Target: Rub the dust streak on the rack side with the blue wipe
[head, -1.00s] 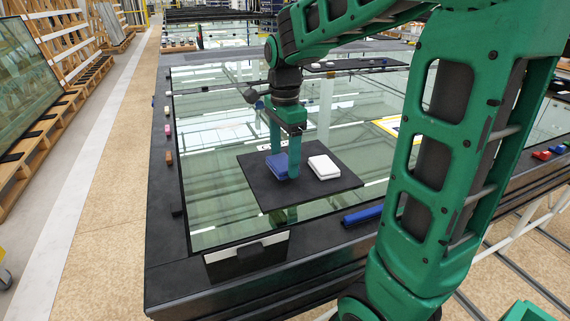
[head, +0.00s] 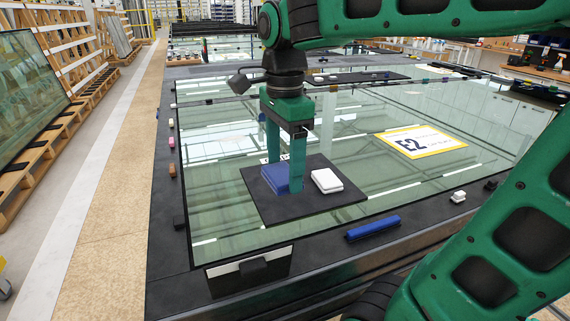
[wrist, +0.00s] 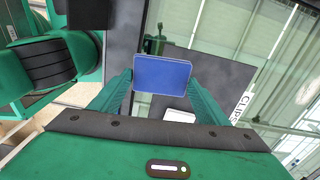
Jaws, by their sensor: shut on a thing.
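The blue wipe (head: 271,178) is a flat blue pad between the fingers of my gripper (head: 283,182), which is shut on it. In the wrist view, the wipe (wrist: 162,76) spans the space between the two green fingertips (wrist: 160,88). It is over the black mat (head: 262,211), left of a white pad (head: 326,181). I cannot tell whether it touches the mat. Wooden racks (head: 75,58) holding glass stand at the far left. I cannot make out a dust streak on any rack side.
The mat lies on a large glass-topped table (head: 215,215). A blue bar (head: 372,228) and small white piece (head: 458,196) lie on its dark near rim. An E2 sign (head: 421,142) lies on the glass. A floor aisle (head: 120,190) runs clear along the left.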

